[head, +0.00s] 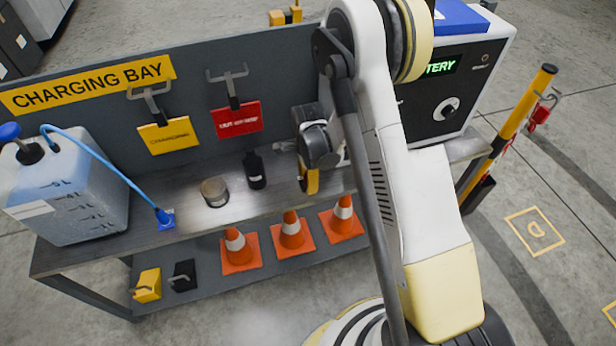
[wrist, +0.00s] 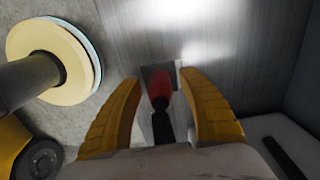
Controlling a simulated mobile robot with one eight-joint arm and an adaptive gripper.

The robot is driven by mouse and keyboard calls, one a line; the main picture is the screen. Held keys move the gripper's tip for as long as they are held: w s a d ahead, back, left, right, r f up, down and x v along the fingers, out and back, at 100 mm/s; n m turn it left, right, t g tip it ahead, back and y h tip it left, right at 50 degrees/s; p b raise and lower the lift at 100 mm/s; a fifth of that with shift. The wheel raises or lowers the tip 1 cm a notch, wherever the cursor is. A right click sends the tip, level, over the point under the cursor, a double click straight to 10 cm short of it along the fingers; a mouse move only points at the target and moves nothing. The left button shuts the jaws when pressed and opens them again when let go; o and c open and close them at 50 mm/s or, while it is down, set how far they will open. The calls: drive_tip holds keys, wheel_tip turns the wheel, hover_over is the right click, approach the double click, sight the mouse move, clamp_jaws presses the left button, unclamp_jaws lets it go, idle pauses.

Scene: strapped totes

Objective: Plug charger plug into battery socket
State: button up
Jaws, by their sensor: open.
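My gripper (wrist: 160,78) is open in the wrist view, with a yellow finger on each side of a red-and-black piece (wrist: 159,92) that looks like the charger plug. The piece stands at a small grey plate on the metal bench top, and I see a gap on both sides of it. In the head view my gripper (head: 310,180) is low over the bench, mostly behind my arm, and the plug is hidden there. A white-and-black unit (head: 478,75) with green lettering ending in "TERY" stands at the right end. I cannot make out the battery socket.
Yellow (head: 168,136) and red (head: 237,119) tags hang behind. Orange cones (head: 291,232) stand below. A yellow-black post (head: 515,125) is at right.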

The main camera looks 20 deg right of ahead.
clamp_jaws()
drive_tip(key=shift+r, duration=0.15)
drive_tip(key=shift+r+p, duration=1.75)
drive_tip(key=shift+r, duration=1.15)
drive_tip(key=shift+r+p, duration=1.6)
drive_tip(key=shift+r, duration=1.4)
